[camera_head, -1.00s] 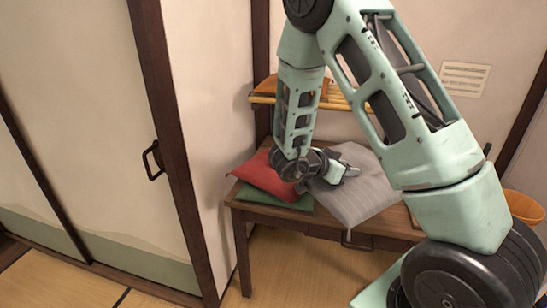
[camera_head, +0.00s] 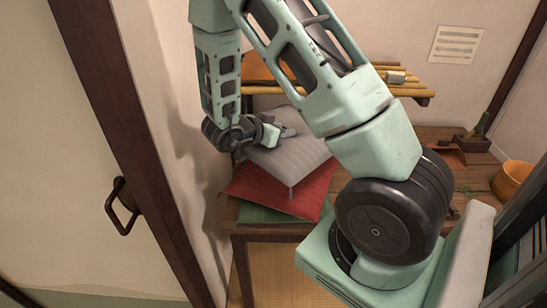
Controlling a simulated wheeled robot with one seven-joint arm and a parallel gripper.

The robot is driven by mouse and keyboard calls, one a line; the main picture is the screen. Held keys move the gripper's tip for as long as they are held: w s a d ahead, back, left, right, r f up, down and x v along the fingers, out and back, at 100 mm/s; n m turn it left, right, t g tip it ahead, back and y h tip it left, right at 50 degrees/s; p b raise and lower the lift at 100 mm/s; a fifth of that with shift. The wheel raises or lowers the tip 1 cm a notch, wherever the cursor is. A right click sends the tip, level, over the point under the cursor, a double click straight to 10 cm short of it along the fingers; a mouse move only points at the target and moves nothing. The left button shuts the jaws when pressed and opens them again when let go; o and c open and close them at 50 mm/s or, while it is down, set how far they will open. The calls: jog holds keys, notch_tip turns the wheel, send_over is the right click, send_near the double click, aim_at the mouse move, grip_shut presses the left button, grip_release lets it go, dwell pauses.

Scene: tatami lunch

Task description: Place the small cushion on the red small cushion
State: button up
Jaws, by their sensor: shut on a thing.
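The grey striped small cushion (camera_head: 295,158) is in my gripper (camera_head: 284,133), which is shut on it at its left upper part. The grey cushion is over the red small cushion (camera_head: 297,202), covering the back part of it. I cannot tell whether the two touch. The front and left edges of the red cushion show. The red cushion lies on a green cushion (camera_head: 268,216), of which only the front edge shows. The wrist hides the left side of the grey cushion.
The cushions are on a wooden table (camera_head: 462,170) against the wall. A slatted wooden shelf (camera_head: 412,91) is behind. A sliding door with a handle (camera_head: 122,206) is on the left.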

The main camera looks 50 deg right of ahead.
aim_at(253, 159)
notch_tip(253, 159, down, 9)
jog(key=shift+s+r, duration=0.1)
dwell(0.4)
jog(key=o, duration=1.2)
jog(key=b+v, duration=0.1)
jog(key=v, duration=1.1)
